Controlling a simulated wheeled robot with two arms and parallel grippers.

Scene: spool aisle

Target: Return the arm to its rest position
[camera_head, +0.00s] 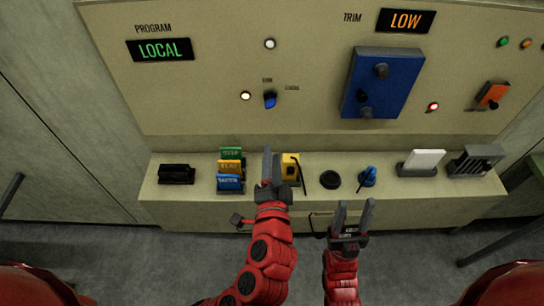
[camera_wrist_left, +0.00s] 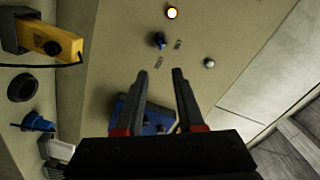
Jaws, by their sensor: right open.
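My left gripper (camera_head: 271,160) is in front of the console ledge in the head view, between the coloured blocks and the yellow device. In the left wrist view my left gripper (camera_wrist_left: 161,72) shows its two fingers apart with nothing between them. My right gripper (camera_head: 355,204) is lower and to the right in the head view, in front of the ledge's front face. Its fingers are apart and empty, pointing up. Both red forearms come up from the bottom of the head view.
The ledge (camera_head: 420,206) holds a black block (camera_head: 177,174), a yellow device (camera_head: 291,164), a black puck (camera_head: 330,179), a blue item (camera_head: 367,176) and a white card (camera_head: 425,159). Above, the panel has a blue selector knob (camera_head: 270,99) and a blue plate (camera_head: 398,75). Floor shows in front.

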